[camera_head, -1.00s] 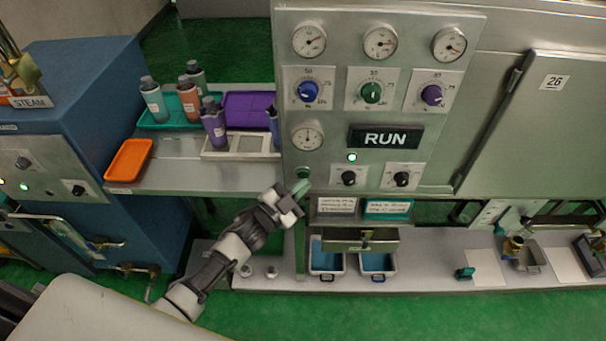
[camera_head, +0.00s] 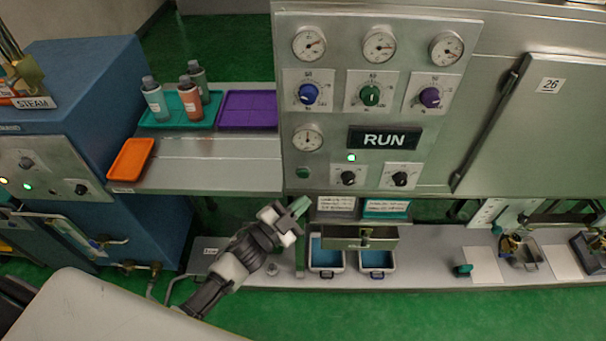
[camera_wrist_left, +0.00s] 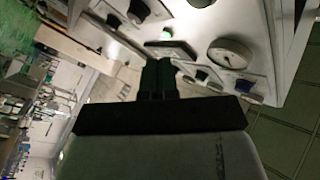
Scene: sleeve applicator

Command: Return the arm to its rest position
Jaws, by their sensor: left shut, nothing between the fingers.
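My left arm comes in from the lower left in the head view. Its gripper (camera_head: 300,207) has green fingertips and is shut and empty, just below the green button (camera_head: 303,173) on the panel and apart from it. The left wrist view shows the two dark fingers (camera_wrist_left: 158,75) together, with the panel's dials and gauges beyond them. The RUN sign (camera_head: 384,139) has a lit green lamp (camera_head: 351,158) below it. My right gripper is not in view.
The metal shelf (camera_head: 215,165) left of the panel holds an orange tray (camera_head: 131,158), a purple tray (camera_head: 249,109) and a teal tray (camera_head: 211,121) with bottles. Blue bins (camera_head: 326,255) sit below a small drawer (camera_head: 360,242). A pale surface (camera_head: 110,310) fills the lower left.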

